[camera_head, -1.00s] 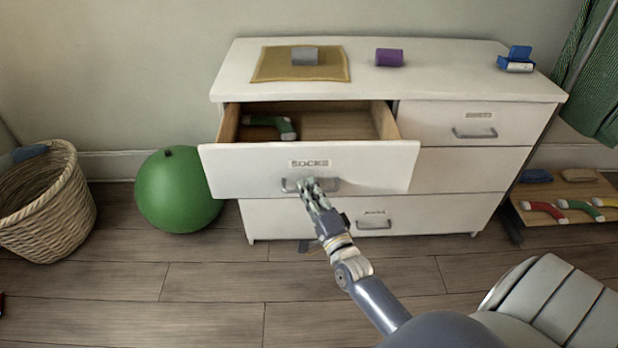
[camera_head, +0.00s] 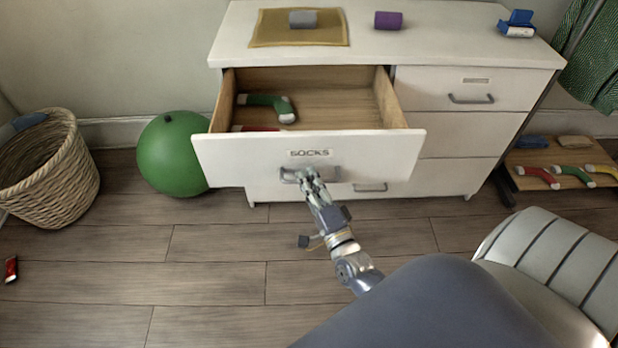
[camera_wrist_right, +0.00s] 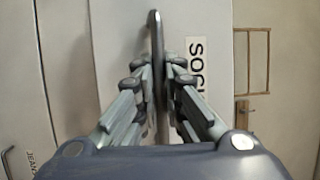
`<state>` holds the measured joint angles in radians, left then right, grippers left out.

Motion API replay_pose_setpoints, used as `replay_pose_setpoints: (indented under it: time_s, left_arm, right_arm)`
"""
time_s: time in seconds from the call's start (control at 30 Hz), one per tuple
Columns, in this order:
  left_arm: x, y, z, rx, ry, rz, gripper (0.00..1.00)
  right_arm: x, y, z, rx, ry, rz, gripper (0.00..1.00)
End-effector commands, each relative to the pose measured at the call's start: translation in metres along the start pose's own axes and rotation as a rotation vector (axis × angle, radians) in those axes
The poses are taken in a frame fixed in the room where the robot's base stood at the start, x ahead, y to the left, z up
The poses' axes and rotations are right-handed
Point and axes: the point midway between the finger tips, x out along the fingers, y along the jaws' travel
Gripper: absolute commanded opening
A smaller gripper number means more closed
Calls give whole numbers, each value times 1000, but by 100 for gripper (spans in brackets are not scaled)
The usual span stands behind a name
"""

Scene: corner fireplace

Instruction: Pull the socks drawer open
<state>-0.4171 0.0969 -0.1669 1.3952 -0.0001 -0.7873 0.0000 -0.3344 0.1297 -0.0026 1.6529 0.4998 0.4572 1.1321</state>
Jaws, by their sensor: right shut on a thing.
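The socks drawer (camera_head: 250,165) is the upper left drawer of a white dresser, with a label reading SOCKS. It stands well open. In the right wrist view the fingers (camera_wrist_right: 157,80) close on the handle (camera_wrist_right: 156,35) from both sides, beside the label. My left gripper is not in view.
The dresser top (camera_head: 365,40) holds a mat, a grey roll and a purple roll. A green ball (camera_head: 172,155) and a wicker basket (camera_head: 50,175) stand at left. A grey padded seat (camera_head: 550,265) is at lower right. A low wooden shelf (camera_head: 560,182) holds several socks.

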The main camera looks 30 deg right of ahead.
Motion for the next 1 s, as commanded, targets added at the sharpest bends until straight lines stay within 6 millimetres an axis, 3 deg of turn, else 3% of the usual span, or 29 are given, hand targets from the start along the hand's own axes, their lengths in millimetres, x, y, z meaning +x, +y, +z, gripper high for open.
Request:
replay_pose_setpoints:
  time_s: [0.07,0.13,0.57,1.0]
  left_arm:
    - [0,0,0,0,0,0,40]
    - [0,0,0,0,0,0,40]
    - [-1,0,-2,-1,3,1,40]
    - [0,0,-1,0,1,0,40]
  right_arm:
    - [0,1,0,0,0,2,0]
    - [0,1,0,0,0,2,18]
    - [-6,1,0,0,-1,3,18]
    - [-91,2,0,0,-2,6,18]
